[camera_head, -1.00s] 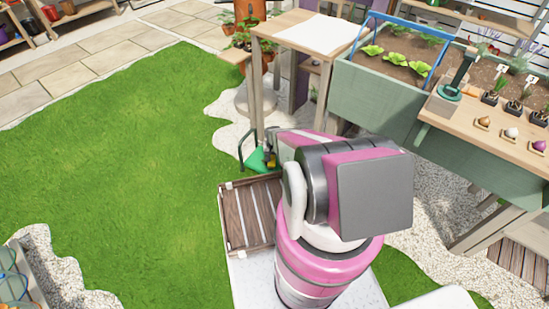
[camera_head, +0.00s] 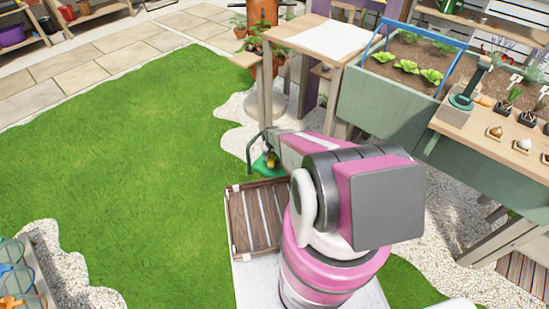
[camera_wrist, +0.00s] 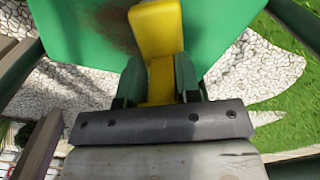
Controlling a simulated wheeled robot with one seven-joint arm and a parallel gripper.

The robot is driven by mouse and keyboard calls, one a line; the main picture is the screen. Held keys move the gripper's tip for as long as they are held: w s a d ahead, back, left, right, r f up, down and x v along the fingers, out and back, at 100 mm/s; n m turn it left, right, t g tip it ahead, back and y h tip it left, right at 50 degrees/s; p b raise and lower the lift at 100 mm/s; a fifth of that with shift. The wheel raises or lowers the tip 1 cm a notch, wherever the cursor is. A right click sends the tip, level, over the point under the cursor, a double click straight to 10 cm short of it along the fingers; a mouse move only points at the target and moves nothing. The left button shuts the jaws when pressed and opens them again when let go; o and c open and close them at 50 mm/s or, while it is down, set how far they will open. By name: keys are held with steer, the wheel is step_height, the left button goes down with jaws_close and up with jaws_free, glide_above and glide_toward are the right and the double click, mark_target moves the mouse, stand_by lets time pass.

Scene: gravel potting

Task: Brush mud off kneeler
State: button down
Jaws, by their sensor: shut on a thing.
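The green kneeler (camera_head: 260,167) stands on the ground beyond the slatted crate, with a dark green side frame (camera_head: 249,152). In the wrist view its green pad (camera_wrist: 215,25) fills the top, with a brown mud smear (camera_wrist: 118,25) left of centre. My gripper (camera_wrist: 160,85) is shut on a yellow brush (camera_wrist: 158,30), which reaches up in front of the pad. In the head view my arm hides most of my gripper and part of the kneeler.
A slatted wooden crate (camera_head: 257,218) lies just in front of the kneeler. A wooden table (camera_head: 305,36) stands behind it, with a green planter bench (camera_head: 385,105) to the right. Open lawn (camera_head: 130,160) lies to the left. A shelf with colourful items (camera_head: 18,275) is at lower left.

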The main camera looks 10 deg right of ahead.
steer(key=shift+w+a, duration=0.5)
steer(key=shift+w, duration=0.15)
steer(key=shift+w+d, duration=0.4)
steer(key=shift+d, duration=0.1)
steer(key=shift+s+d+f, duration=0.1)
steer(key=shift+s+d, duration=0.7)
steer(key=shift+s, duration=0.2)
steer(key=shift+s+d+f, duration=0.1)
steer(key=shift+s+d, duration=0.7)
steer(key=shift+s, duration=0.15)
steer(key=shift+s+d+r, duration=0.15)
steer(key=shift+s+d, duration=0.95)
steer(key=shift+s, duration=0.15)
steer(key=shift+s+d+r, duration=0.15)
steer(key=shift+s+d, duration=0.9)
steer(key=shift+s, duration=0.2)
steer(key=shift+w+d+f, duration=0.15)
steer(key=shift+w+d, duration=0.35)
steer(key=shift+w+a, duration=1.25)
steer(key=shift+w, duration=0.25)
steer(key=shift+w+a, duration=1.25)
steer(key=shift+w, duration=0.2)
steer(key=shift+w+a, duration=1.25)
steer(key=shift+w, duration=0.25)
steer(key=shift+s+r, duration=0.1)
steer(key=shift+r, duration=2.95)
